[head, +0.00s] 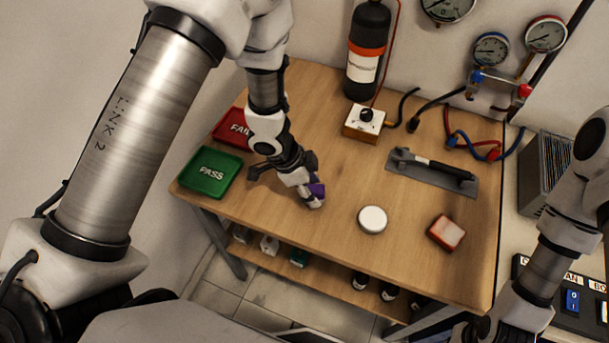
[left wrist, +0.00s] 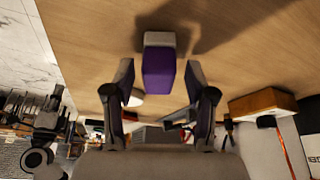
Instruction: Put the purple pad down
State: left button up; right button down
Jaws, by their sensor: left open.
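The purple pad (head: 317,189), a small block with a grey end, is at my left gripper (head: 305,196) over the front left of the wooden table (head: 345,175). In the left wrist view the pad (left wrist: 158,70) lies between the two fingertips of the left gripper (left wrist: 160,80). The fingers are open, with a gap on each side of the pad. Its grey end is toward the wood, with a shadow beside it; the exact contact is hard to see. My right arm is at the right edge; its fingers are not visible.
A green PASS tray (head: 190,188) and red FAIL tray (head: 221,131) are on the left. A white round puck (head: 372,220) and a red-and-white block (head: 446,232) lie to the right. A grey plate (head: 400,176) with a dark-handled tool and a black cylinder (head: 368,30) stand behind.

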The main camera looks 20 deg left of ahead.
pick_arm(q)
jog(key=p+v, duration=0.2)
jog(key=v, duration=0.9)
jog(key=shift+p, duration=0.4)
jog(key=shift+a, duration=0.1)
